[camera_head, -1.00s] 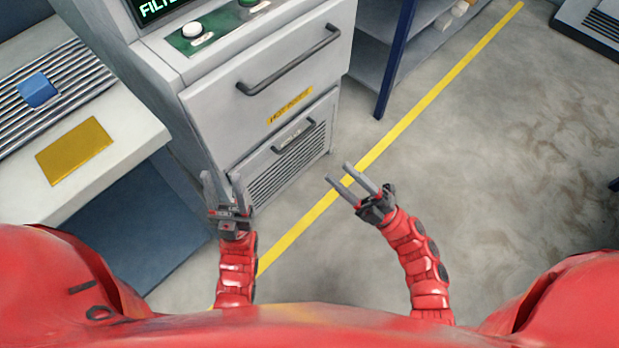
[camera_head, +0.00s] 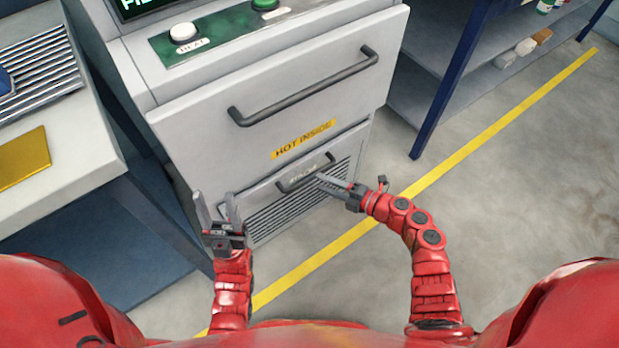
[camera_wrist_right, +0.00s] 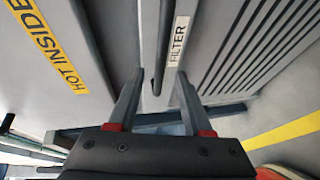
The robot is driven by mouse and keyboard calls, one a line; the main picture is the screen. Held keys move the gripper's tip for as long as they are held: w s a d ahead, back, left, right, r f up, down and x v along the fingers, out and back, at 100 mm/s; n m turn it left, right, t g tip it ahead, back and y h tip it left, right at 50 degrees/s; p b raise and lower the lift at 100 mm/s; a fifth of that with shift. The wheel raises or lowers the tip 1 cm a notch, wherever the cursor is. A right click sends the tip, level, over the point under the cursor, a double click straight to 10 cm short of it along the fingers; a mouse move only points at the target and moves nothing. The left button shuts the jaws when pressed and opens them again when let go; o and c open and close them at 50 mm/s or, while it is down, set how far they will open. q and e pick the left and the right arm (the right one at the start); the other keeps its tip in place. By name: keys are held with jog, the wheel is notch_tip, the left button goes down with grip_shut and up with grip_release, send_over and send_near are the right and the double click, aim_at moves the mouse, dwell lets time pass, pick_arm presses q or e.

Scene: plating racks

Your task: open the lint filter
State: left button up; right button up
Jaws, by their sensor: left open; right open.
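The lint filter is the low grey slotted panel (camera_head: 300,205) at the bottom of the machine, with a dark bar handle (camera_head: 305,172). It looks shut in the head view. In the right wrist view its handle (camera_wrist_right: 162,50) runs beside a FILTER label (camera_wrist_right: 179,42), with the slots to the right. My right gripper (camera_head: 325,182) is open at the handle's right end; in the wrist view its fingers (camera_wrist_right: 155,88) point toward the handle, one on either side of its near end. I cannot tell whether they touch it. My left gripper (camera_head: 215,205) is open and empty, left of the panel.
Above the filter is a larger front with a long handle (camera_head: 305,88) and a HOT INSIDE label (camera_head: 303,140). A bench (camera_head: 60,160) stands at left, a blue-framed shelf (camera_head: 450,90) at right. The floor right of the yellow line (camera_head: 480,145) is clear.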

aim_at(310, 176)
jog(key=x, duration=0.5)
jog(key=shift+w+a+f+b, duration=0.1)
jog(key=shift+w+a+b, duration=0.15)
jog(key=shift+a+b, duration=0.1)
grip_shut()
dwell(1.1)
